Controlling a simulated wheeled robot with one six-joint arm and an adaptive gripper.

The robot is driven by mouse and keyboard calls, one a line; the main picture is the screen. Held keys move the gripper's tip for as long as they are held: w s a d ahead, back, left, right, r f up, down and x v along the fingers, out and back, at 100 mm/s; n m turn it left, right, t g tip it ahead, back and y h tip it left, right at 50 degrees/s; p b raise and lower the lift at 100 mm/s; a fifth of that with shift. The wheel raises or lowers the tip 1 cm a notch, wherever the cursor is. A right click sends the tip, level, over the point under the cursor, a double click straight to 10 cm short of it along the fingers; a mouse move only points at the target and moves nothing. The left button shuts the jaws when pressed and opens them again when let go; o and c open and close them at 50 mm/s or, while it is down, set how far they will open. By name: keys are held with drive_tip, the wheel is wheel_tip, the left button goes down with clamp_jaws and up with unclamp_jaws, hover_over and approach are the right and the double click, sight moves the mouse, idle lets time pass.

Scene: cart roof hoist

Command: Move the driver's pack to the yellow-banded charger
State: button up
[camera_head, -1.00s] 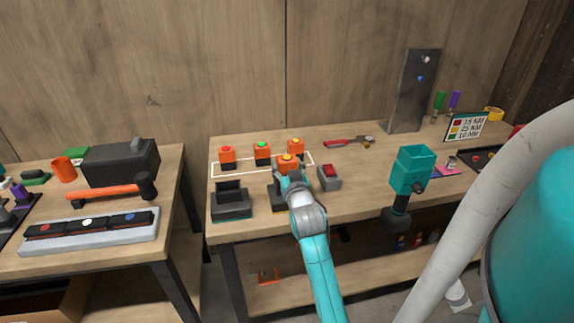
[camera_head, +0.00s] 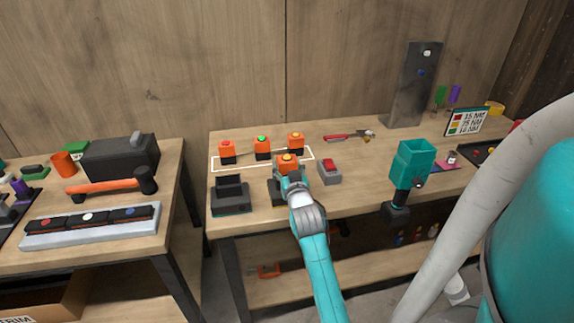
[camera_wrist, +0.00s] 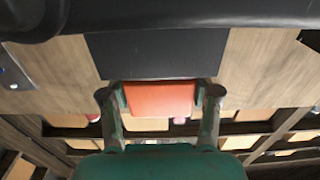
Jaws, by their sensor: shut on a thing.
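My gripper (camera_head: 288,174) is shut on an orange pack (camera_head: 287,161) with a yellow button on top. In the wrist view the orange pack (camera_wrist: 160,97) sits between both fingers. A dark charger (camera_head: 277,190) is directly beneath and behind my gripper, mostly hidden by it. Another dark charger (camera_head: 231,197) stands empty to the left. The teal driver (camera_head: 411,165) stands upright on the bench to the right, its open box-shaped end upward.
Three orange packs with red (camera_head: 227,151), green (camera_head: 262,147) and yellow (camera_head: 296,142) buttons stand along a white outline behind. A grey block with a red top (camera_head: 329,171) is close on the right. A metal post (camera_head: 411,85) stands at the back. Bench is clear before the driver.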

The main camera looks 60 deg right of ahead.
drive_tip(key=shift+f, duration=0.3)
drive_tip(key=o, duration=1.5)
drive_tip(key=shift+f, duration=0.1)
drive_tip(key=shift+a, duration=0.1)
drive_tip(key=v, duration=1.2)
